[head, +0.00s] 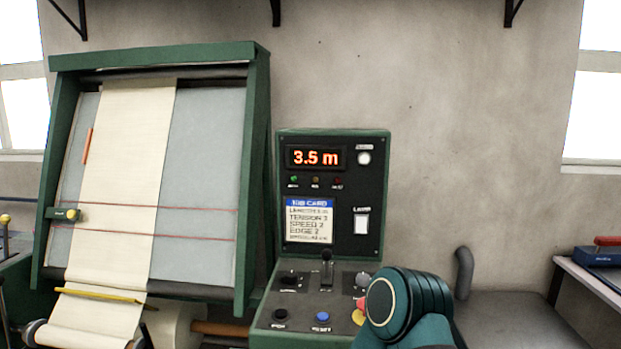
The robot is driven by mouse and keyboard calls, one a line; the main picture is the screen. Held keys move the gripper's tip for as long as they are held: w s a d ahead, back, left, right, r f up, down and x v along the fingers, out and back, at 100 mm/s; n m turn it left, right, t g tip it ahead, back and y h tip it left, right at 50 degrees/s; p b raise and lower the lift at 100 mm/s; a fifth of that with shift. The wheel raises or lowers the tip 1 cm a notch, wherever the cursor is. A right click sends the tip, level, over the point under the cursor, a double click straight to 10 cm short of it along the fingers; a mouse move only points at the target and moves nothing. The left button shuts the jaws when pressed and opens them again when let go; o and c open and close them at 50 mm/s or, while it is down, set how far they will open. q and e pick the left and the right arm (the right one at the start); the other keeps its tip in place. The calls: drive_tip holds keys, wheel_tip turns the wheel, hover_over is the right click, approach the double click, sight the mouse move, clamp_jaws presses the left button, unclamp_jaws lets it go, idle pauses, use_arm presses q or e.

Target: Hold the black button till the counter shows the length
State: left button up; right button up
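The counter (315,157) on the upright face of the green control console glows red and reads 3.5 m. Below it, a job card (310,220) has a length line too small to read surely, then tension, speed and edge lines. A black button (281,315) is at the front left of the sloping panel, with nothing touching it; its label is too blurred to read. Another dark control (288,279) sits behind it. A teal joint of my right arm covers the panel's right front corner. Neither of my grippers shows.
A blue button (322,316), a black lever (327,268) and a red-and-yellow button (359,310) share the panel. Left stands a green-framed machine (259,120) with cream cloth (125,170) running down it. A grey surface (500,315) lies to the right.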

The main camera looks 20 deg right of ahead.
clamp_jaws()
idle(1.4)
